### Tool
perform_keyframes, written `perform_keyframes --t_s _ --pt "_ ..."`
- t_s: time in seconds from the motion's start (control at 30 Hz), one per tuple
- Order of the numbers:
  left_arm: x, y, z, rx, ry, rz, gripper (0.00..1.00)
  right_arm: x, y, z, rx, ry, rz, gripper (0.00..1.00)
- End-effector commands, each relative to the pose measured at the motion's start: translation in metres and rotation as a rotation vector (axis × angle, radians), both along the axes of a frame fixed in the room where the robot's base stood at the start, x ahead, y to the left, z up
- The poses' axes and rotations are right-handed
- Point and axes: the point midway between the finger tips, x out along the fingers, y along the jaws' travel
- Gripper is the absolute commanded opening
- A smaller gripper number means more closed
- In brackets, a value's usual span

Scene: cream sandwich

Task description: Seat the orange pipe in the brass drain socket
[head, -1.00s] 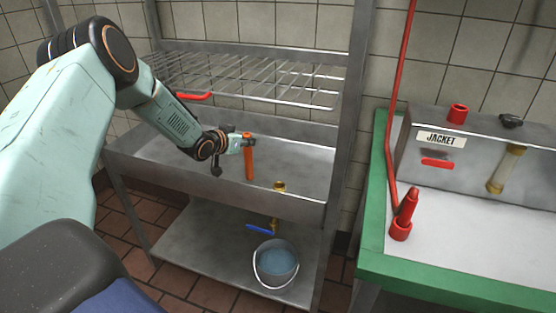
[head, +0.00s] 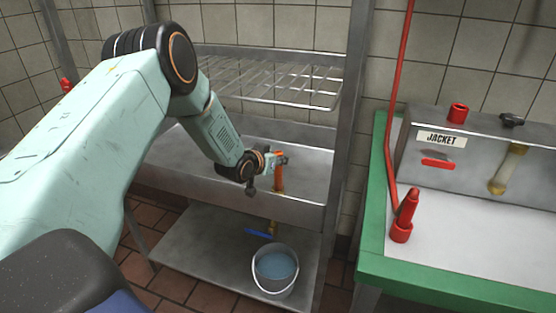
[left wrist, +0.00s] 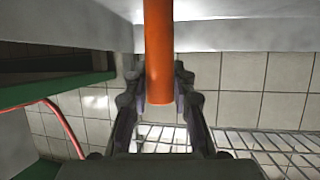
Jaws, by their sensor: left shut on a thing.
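The orange pipe (head: 279,178) is upright over the steel sink in the head view. My left gripper (head: 280,160) is shut on its upper part. In the left wrist view, the pipe (left wrist: 159,50) runs between the two fingers of my left gripper (left wrist: 160,95). The pipe's lower end is at the place of the brass drain socket in the sink floor. The socket is mostly covered, and I cannot tell whether the pipe is inside it or just above it. My right gripper is not in view.
A wire rack (head: 260,75) hangs above the sink (head: 225,135). A bucket of water (head: 275,290) stands on the lower shelf, near a blue valve handle (head: 258,233). A green-edged counter (head: 450,280) with a JACKET box (head: 475,155) is to the right.

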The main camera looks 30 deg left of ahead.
Motion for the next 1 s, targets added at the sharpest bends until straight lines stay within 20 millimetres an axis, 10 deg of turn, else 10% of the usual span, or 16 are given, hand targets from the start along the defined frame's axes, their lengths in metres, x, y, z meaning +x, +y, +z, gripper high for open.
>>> perform_keyframes --t_s 0.3,0.33,0.57,1.0 --pt "-0.0001 0.0001 -0.0038 0.0 0.0 0.0 0.0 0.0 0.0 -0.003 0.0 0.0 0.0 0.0" --pt "-0.0001 0.0001 -0.0035 0.0 0.0 0.0 0.26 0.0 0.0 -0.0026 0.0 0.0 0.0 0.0" --pt "-0.0002 0.0001 -0.0029 0.0 0.001 0.0 0.45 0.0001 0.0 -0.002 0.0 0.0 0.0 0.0" --pt "-0.0028 0.0006 0.0039 -0.002 0.002 0.001 0.47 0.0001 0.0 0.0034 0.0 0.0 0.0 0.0"
